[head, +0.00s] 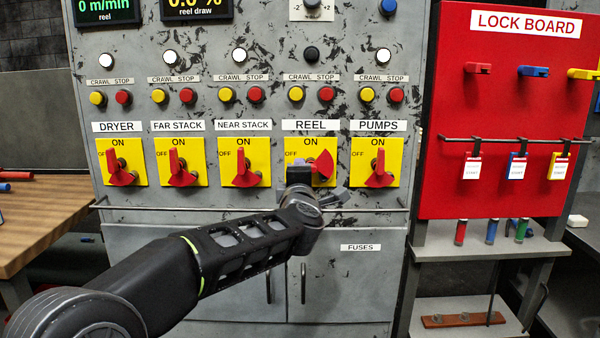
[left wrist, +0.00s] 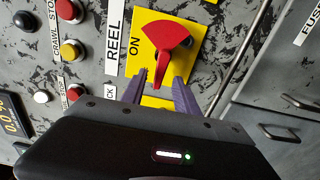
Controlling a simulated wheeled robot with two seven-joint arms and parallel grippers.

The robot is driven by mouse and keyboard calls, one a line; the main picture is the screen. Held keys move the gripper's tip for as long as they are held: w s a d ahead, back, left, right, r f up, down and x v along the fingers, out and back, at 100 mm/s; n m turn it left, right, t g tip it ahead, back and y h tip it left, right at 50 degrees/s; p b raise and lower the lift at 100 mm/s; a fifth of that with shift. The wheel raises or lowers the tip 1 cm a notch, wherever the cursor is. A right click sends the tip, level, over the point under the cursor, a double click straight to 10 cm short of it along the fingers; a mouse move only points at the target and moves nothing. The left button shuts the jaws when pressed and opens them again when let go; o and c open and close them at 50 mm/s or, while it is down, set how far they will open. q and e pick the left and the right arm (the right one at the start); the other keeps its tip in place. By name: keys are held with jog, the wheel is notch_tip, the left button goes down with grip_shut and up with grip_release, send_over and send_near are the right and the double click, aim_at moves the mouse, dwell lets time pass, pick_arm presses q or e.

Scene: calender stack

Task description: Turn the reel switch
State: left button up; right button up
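The reel switch (head: 322,165) is a red handle on a yellow plate under the REEL label. Its broad part lies to the right and its narrow lever points left, toward the OFF side. The handle also shows in the left wrist view (left wrist: 169,42), with the lever tip reaching toward the gripper. My right gripper is not in view.
The dryer (head: 120,172), far stack (head: 181,172), near stack (head: 244,172) and pumps (head: 379,172) switches stand beside it, levers pointing up toward ON. A horizontal rail (head: 160,208) runs below the switches. The red lock board (head: 508,110) stands at the right.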

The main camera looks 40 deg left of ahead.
pick_arm(q)
jog(key=v, duration=0.5)
jog(key=shift+w+d, duration=0.1)
dwell(0.4)
